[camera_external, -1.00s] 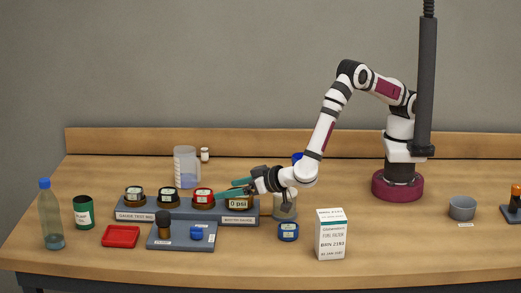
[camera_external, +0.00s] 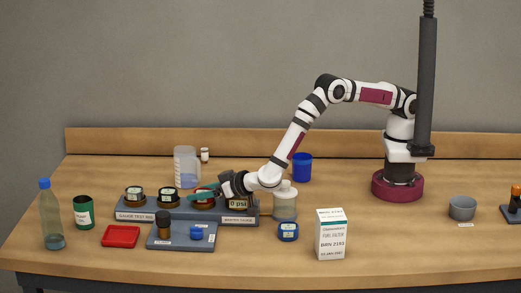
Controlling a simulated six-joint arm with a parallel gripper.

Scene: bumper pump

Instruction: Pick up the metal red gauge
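The red gauge (camera_external: 204,205) sits on the grey gauge test rack (camera_external: 178,215), third from the left in its row. Its red top is mostly hidden now; only its brownish lower part shows clearly. My gripper (camera_external: 203,189) reaches in from the right with its green fingers at the top of the red gauge. The fingers overlap the gauge in this view, and I cannot tell whether they touch it or how far apart they are.
Two dark gauges (camera_external: 134,195) (camera_external: 165,196) stand left of the red one. The "0 psi" gauge (camera_external: 238,204) stands close on its right, under my wrist. A beaker (camera_external: 186,167) stands behind; a grey tray (camera_external: 181,236) lies in front.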

